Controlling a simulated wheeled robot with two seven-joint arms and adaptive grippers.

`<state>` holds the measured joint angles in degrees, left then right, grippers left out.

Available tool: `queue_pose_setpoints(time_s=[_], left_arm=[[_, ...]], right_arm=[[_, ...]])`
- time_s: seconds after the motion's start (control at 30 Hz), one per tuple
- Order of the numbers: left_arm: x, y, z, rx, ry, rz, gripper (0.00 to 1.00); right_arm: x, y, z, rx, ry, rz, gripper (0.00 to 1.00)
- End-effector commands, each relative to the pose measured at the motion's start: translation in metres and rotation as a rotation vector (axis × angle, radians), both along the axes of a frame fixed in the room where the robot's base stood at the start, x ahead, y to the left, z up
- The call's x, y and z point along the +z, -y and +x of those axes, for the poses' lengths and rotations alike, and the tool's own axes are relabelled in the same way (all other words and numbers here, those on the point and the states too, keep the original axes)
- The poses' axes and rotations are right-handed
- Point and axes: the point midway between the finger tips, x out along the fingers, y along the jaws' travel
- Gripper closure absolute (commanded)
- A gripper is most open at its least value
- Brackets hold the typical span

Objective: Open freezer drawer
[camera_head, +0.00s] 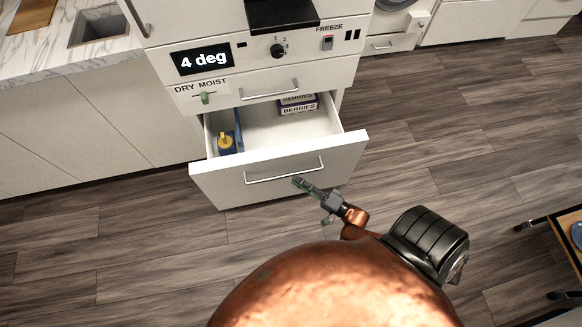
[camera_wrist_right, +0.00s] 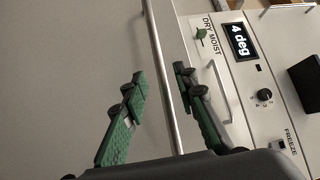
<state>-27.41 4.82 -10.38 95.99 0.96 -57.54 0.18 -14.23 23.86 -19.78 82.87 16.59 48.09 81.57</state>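The freezer drawer (camera_head: 225,180) is the large lower drawer of the white fridge and stands pulled out, its inside visible. Its front carries a silver bar handle (camera_head: 268,177). My right gripper (camera_head: 303,183) is at the right part of that handle, in front of the drawer. In the right wrist view the handle bar (camera_wrist_right: 157,40) runs between the two green-padded fingers of the right gripper (camera_wrist_right: 162,88). The fingers are apart, with a gap visible on both sides of the bar. My left gripper is not in view.
The open drawer holds purple berry boxes (camera_head: 298,108) and a yellow-topped item (camera_head: 225,141). A smaller closed drawer with a handle (camera_head: 269,93) and a panel with a display (camera_head: 202,60) are above. Wooden floor lies clear to the right; a table (camera_head: 566,237) stands at the far right.

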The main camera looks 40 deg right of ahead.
Motion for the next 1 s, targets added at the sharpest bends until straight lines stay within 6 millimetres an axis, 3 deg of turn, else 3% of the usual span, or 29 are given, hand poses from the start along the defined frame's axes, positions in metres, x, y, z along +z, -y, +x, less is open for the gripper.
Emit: queue_pose_setpoints(time_s=[0.2, 0.4, 1.0], left_arm=[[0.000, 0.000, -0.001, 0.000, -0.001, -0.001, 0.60], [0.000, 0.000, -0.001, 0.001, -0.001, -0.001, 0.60], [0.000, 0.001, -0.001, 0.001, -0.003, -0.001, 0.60]], right_arm=[[-0.007, 0.011, -0.043, 0.000, -0.003, -0.001, 0.73], [-0.009, 0.016, -0.064, -0.001, -0.001, 0.000, 0.73], [-0.010, 0.017, -0.067, 0.000, 0.000, 0.000, 0.73]])
